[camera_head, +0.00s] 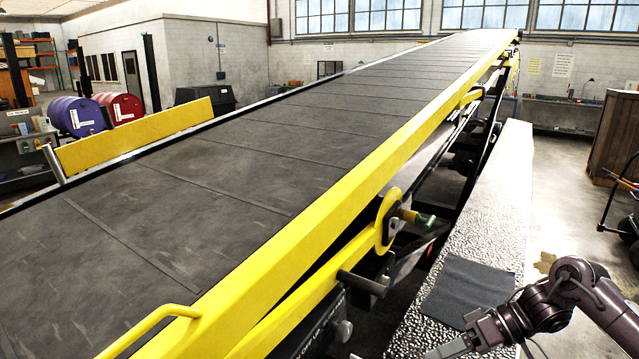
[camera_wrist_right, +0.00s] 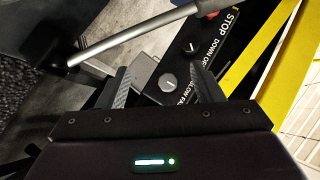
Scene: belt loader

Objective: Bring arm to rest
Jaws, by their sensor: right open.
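My right arm enters the head view at the lower right, bent at a dark purple joint. Its gripper (camera_head: 452,347) points left at the bottom edge, with its tips cut off or hard to see. In the right wrist view the right gripper (camera_wrist_right: 160,74) is open, its two ridged fingers apart. A grey round knob (camera_wrist_right: 168,81) on a black control panel (camera_wrist_right: 207,47) shows between the fingers. I cannot tell how far the knob is from them, but nothing is gripped. My left gripper is not in view.
A yellow-framed conveyor belt (camera_head: 250,160) rises away across the middle. A textured running board (camera_head: 490,220) with a dark mat (camera_head: 470,290) lies right of it. A grey bar (camera_wrist_right: 140,33) crosses near the panel. A wooden crate (camera_head: 615,135) stands right; open floor lies before it.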

